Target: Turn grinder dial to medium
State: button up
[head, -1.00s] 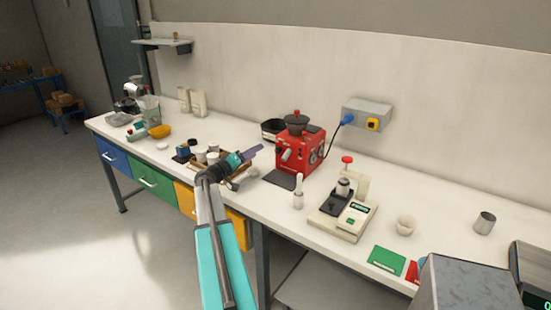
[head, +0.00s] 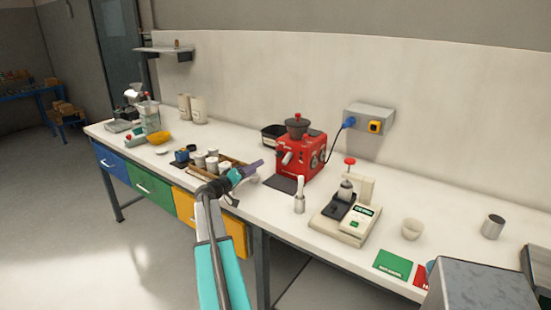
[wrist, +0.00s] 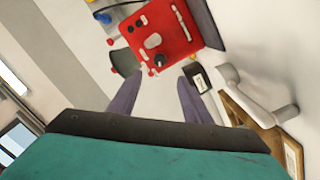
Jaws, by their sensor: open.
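The red grinder (head: 302,158) stands on the bench against the wall, with a dark hopper on top and round dials on its right side. In the wrist view the grinder (wrist: 172,32) is at the top, tilted by the camera angle, with a small dark knob (wrist: 160,60) on the face towards me. I cannot tell whether this knob is the task's dial, and no setting is readable. My gripper (head: 256,167) is left of the grinder, apart from it. In the wrist view its two purple-grey fingers (wrist: 155,93) are spread and empty, pointing towards the grinder.
A wooden tray (head: 200,175) with white cups lies beside my gripper. A small white upright tool (head: 299,195) and a scale-like machine (head: 345,215) stand in front of the grinder. A blue plug and cable run to the wall box (head: 369,117). Bench space at right is partly clear.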

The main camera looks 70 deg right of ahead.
aim_at(277, 155)
jog(key=shift+p+x, duration=2.45)
jog(key=shift+x, duration=4.45)
jog(key=shift+w, duration=0.1)
jog(key=c, duration=1.1)
jog(key=shift+o, duration=0.2)
